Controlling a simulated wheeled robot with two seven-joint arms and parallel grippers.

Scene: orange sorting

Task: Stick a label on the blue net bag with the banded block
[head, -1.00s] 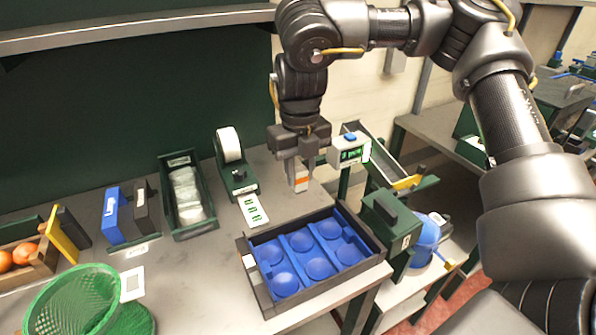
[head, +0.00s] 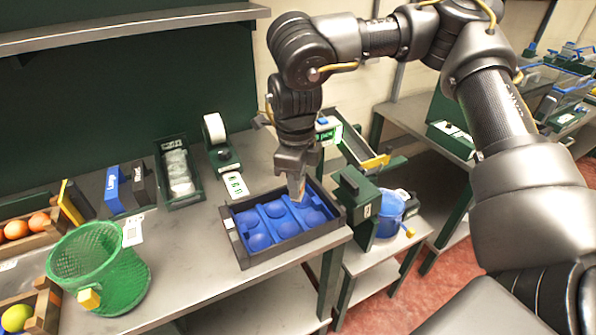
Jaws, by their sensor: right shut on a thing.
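My left gripper is not in view.
The tray (head: 243,262) stands at the bench's right edge, beside a dark green box (head: 352,197). A green mesh basket (head: 120,290) with a yellow tag, a blue block (head: 114,190) and a green bin (head: 182,200) are to the left. The bench between basket and tray is clear.

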